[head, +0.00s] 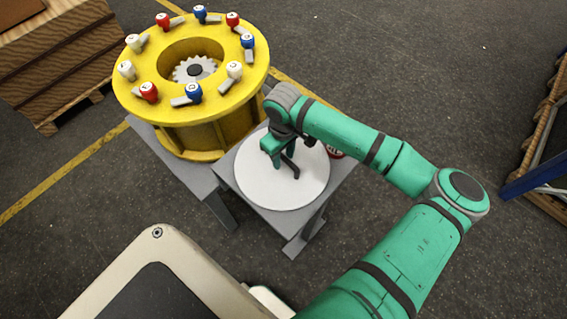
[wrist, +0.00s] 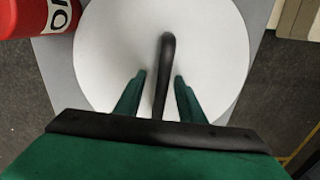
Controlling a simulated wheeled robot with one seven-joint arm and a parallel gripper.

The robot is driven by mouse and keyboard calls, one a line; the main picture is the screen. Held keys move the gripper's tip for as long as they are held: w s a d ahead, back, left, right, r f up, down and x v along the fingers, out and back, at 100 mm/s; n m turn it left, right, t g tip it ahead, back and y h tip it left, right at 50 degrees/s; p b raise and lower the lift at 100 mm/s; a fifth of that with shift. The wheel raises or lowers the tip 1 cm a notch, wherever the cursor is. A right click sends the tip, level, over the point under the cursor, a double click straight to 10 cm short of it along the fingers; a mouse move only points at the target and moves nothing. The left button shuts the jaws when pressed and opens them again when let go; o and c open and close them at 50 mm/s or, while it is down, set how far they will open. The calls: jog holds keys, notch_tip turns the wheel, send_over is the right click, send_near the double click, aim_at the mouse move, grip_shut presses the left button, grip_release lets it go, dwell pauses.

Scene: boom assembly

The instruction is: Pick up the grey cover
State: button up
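The grey cover (head: 262,188) is a round, pale disc lying flat on a grey table. A dark bar handle (head: 293,171) stands out at its middle. In the wrist view the cover (wrist: 105,60) fills the upper middle, and the handle (wrist: 168,60) runs between my fingers. My gripper (head: 283,158) is over the cover's middle. The wrist view shows my gripper (wrist: 160,76) open, with a finger on each side of the handle and a gap on both sides. My gripper body hides the near part of the cover in the wrist view.
A yellow ring-shaped assembly (head: 185,110) with red, blue and white knobs stands beside the cover's table (head: 228,182). A wooden crate is at upper left, and a blue-framed rack at right.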

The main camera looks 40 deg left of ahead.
jog(key=shift+s+a, duration=0.15)
jog(key=shift+a, duration=0.05)
grip_shut()
jog(key=shift+w+d, duration=0.15)
jog(key=shift+w, duration=0.05)
dwell(0.8)
dwell(0.3)
